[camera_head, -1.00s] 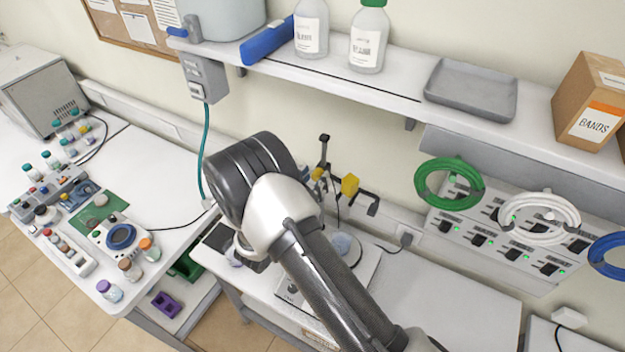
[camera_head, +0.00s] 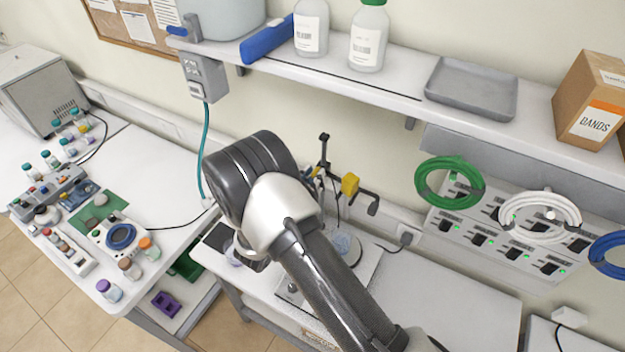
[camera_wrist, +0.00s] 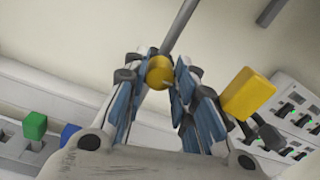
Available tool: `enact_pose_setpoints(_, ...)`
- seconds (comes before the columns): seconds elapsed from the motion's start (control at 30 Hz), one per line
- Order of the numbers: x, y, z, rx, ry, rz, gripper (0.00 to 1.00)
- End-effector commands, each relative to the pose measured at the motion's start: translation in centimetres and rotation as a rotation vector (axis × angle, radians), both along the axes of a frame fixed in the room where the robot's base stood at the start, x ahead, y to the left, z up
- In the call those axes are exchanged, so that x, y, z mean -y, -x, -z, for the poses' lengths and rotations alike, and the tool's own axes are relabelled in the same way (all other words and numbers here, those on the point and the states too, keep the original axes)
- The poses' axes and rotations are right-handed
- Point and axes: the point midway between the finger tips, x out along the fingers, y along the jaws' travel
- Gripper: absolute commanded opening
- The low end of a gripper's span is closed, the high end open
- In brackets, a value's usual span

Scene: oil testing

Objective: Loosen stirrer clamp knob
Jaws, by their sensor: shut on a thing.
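In the wrist view, a round yellow knob (camera_wrist: 160,73) sits between the two blue-padded fingertips of my gripper (camera_wrist: 160,80), which is shut on it. A grey rod (camera_wrist: 182,22) rises just behind the knob. A second yellow knob (camera_wrist: 247,93), blocky and wing-shaped, is to the right and apart from the fingers; it also shows in the head view (camera_head: 349,184) on a dark clamp arm. In the head view, the stand's dark top (camera_head: 324,138) shows above my arm. My arm hides most of my gripper and the held knob there.
Below the stand is a white base (camera_head: 365,268) with a glass vessel (camera_head: 346,248), partly hidden by my arm. A shelf (camera_head: 400,90) with bottles and a tray overhangs behind. A wall panel with coiled cables (camera_head: 500,230) is at right. The bench at right (camera_head: 450,300) is clear.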

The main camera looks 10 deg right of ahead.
Motion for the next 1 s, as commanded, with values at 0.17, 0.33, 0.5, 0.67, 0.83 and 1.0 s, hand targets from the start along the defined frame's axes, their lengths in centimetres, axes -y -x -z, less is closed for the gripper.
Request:
enact_pose_setpoints(0.17, -0.05, -0.05, 0.07, -0.053, 0.074, 0.000, 0.01)
enact_pose_setpoints(0.33, -0.07, -0.07, 0.13, -0.135, 0.185, 0.000, 0.01)
enact_pose_setpoints(0.5, -0.08, -0.07, 0.16, -0.232, 0.315, 0.000, 0.01)
enact_pose_setpoints(0.67, -0.09, -0.07, 0.16, -0.323, 0.437, 0.000, 0.01)
enact_pose_setpoints(0.83, -0.10, -0.08, 0.16, -0.420, 0.567, 0.000, 0.01)
enact_pose_setpoints(1.0, -0.10, -0.08, 0.18, -0.516, 0.696, 0.000, 0.01)
